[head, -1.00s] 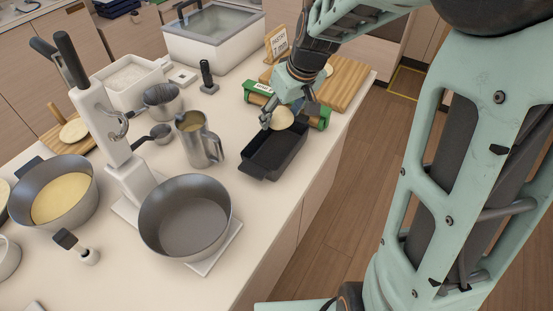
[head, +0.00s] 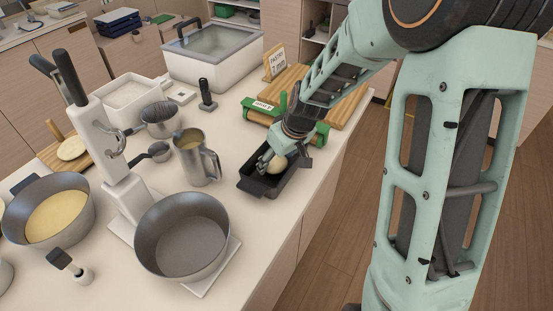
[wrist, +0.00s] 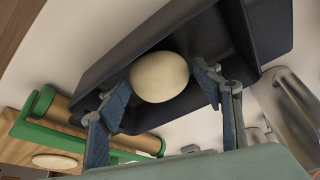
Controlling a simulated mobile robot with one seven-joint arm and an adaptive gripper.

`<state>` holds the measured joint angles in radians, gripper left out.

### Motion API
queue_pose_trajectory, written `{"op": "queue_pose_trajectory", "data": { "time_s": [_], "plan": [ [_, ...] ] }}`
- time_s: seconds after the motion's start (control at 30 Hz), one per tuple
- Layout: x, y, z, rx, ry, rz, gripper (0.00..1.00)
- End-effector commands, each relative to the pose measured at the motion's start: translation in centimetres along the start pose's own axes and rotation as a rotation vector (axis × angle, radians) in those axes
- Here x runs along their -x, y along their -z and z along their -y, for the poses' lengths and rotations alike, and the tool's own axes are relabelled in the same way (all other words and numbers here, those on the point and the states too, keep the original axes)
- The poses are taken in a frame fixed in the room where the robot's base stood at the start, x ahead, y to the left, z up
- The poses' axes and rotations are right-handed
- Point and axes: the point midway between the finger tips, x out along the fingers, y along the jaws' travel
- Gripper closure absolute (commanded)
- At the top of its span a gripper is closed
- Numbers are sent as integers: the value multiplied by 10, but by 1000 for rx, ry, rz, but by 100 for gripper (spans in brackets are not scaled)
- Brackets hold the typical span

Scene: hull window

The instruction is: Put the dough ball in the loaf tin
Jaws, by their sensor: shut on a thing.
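The dough ball (head: 277,165) is pale, smooth and round. My gripper (head: 269,163) is shut on it, with a fingertip on either side; the ball also shows between the fingers (wrist: 164,88) in the wrist view (wrist: 159,77). The dark rectangular loaf tin (head: 252,187) stands on the counter near its right edge. The ball is low at the tin's opening, within its outline in both views. I cannot tell whether it touches the tin's floor. My gripper hides part of the tin's far end.
A steel jug (head: 197,160) stands just left of the tin. A green-ended rolling pin holder (head: 322,132) and a wooden board (head: 345,108) lie behind it. A large steel bowl (head: 182,235) sits at the front. The counter's right edge is close to the tin.

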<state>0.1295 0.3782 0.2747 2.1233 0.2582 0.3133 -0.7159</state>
Motion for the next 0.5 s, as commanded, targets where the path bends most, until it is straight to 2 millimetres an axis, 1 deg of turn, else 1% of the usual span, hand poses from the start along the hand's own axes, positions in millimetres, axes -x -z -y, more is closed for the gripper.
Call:
{"op": "queue_pose_trajectory", "data": {
  "time_s": [0.17, 0.3, 0.33, 0.47, 0.5],
  "plan": [
    [1, 2, -1, 0, -2, -3, 80],
    [-3, 0, -1, 1, -2, -3, 80],
    [-2, 0, 0, 0, -1, -1, 37],
    [-2, 0, 0, 0, -1, -1, 23],
    [-2, 0, 0, 0, -1, -1, 23]
  ]
}}
